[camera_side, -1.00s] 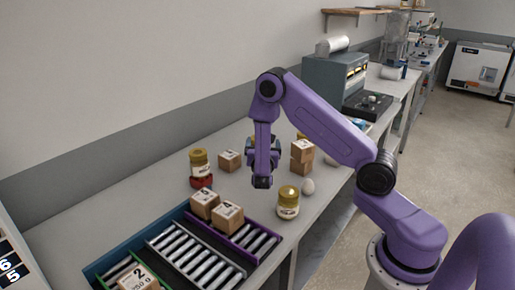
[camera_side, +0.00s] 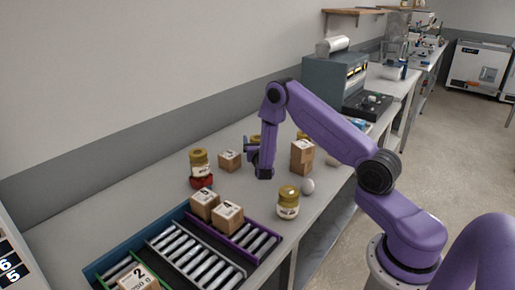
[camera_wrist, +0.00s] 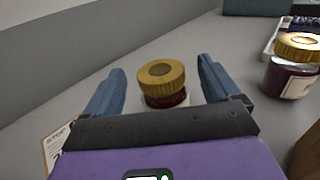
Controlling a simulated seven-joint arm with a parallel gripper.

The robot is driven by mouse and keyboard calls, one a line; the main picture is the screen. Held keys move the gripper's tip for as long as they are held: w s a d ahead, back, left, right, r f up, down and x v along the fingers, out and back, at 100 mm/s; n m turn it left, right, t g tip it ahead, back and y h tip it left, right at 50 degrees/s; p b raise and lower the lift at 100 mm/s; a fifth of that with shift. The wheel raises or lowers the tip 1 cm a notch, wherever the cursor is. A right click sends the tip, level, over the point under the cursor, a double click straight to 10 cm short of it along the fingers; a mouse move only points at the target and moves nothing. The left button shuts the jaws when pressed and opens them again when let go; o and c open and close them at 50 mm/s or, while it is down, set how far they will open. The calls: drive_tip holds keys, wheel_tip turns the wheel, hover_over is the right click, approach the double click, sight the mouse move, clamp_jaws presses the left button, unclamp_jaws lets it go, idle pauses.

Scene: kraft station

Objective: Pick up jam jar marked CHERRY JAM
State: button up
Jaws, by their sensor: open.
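My gripper (camera_wrist: 160,68) is open in the wrist view, its two blue fingers apart. A jar with a gold lid and dark red contents (camera_wrist: 163,84) shows between and just beyond the fingers, upright on the bench; its label cannot be read. A second gold-lidded jar with dark contents and a pale label (camera_wrist: 290,68) stands at the right; its words are unreadable too. In the side view my gripper (camera_side: 254,154) hangs low over the bench, in front of a gold lid (camera_side: 255,138) mostly hidden by it. I cannot tell which jar says CHERRY JAM.
A gold-lidded jar (camera_side: 288,202) stands at the bench's front beside a white round object (camera_side: 307,186). A roller tray (camera_side: 187,257) lies nearer.

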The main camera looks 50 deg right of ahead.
sight(257, 135)
drive_tip(key=shift+x, duration=2.3)
drive_tip(key=shift+f, duration=0.15)
drive_tip(key=c, duration=1.3)
drive_tip(key=shift+c, duration=0.2)
